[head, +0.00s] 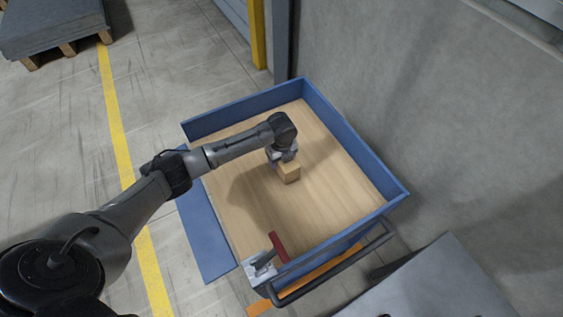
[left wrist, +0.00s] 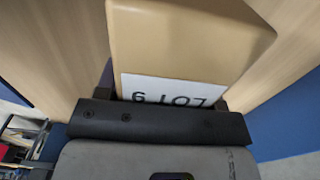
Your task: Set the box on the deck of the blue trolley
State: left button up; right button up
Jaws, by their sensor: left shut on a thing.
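The box (head: 289,173) is small and tan. My left gripper (head: 283,160) is shut on it, over the wooden deck (head: 322,205) of the blue trolley (head: 345,130). In the left wrist view the box (left wrist: 185,45) fills the upper middle and carries a white label (left wrist: 172,90) with dark lettering. The gripper's fingertips are mostly hidden there. I cannot tell whether the box's underside touches the deck. My right gripper does not show.
Blue side walls edge the deck, and a blue panel (head: 205,232) hangs down on the left. A red and grey part (head: 272,255) sits at the near corner beside the dark handle (head: 335,262). A concrete wall (head: 430,90) stands close on the right. Much of the deck is bare.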

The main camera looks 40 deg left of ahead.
pick_arm(q)
jog(key=shift+f, duration=0.95)
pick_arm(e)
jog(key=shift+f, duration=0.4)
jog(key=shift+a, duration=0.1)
pick_arm(q)
jog(key=shift+f, duration=0.15)
jog(key=o, duration=1.2)
notch_tip(320, 180, up, 12)
jog(key=p, duration=0.3)
jog(key=shift+r, duration=0.2)
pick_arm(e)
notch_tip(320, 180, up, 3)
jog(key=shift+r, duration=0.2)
